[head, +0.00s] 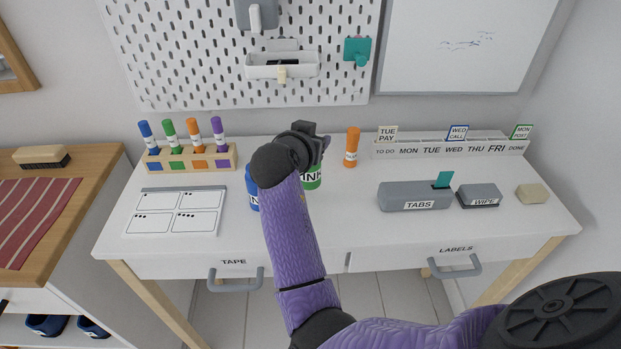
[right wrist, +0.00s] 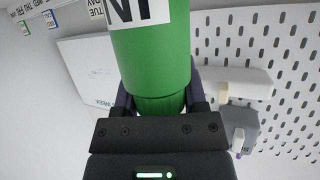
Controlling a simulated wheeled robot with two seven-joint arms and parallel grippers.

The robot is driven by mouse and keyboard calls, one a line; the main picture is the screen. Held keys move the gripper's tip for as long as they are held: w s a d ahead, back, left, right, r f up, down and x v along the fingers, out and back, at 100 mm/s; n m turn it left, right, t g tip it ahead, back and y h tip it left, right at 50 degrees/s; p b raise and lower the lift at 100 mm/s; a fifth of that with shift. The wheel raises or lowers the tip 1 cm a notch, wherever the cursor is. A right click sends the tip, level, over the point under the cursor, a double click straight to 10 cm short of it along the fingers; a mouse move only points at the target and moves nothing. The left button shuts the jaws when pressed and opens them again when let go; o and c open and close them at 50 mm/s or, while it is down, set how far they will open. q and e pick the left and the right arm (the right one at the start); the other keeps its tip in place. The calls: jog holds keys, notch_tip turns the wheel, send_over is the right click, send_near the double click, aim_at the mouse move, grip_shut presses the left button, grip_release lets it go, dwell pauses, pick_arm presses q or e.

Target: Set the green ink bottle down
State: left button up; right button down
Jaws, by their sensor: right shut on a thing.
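The green ink bottle (head: 313,179) is at the middle of the white desk, partly hidden behind my right arm and gripper. My right gripper (head: 312,142) is above it and shut on its top. In the right wrist view the green bottle (right wrist: 150,62), with a white label, is between the fingers of the gripper (right wrist: 160,98). I cannot tell whether its base touches the desk. A blue bottle (head: 252,190) stands to its left, mostly hidden by my arm. My left gripper is not in view.
An orange bottle (head: 352,147) stands behind to the right. A marker block (head: 190,163) and a card with boxes (head: 175,212) are at left. The TABS box (head: 410,202), WIPE block (head: 478,199) and a beige block (head: 531,194) are at right. Desk between green bottle and TABS box is clear.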

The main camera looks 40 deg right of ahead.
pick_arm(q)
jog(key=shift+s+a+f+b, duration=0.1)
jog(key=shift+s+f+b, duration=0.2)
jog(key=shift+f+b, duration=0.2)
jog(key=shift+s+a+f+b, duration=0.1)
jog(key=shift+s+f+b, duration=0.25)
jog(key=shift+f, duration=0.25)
pick_arm(e)
notch_tip(320, 180, down, 6)
jog(key=shift+r, duration=0.25)
jog(key=shift+f, duration=0.2)
jog(key=shift+c, duration=0.7)
grip_release()
jog(key=shift+r, duration=0.1)
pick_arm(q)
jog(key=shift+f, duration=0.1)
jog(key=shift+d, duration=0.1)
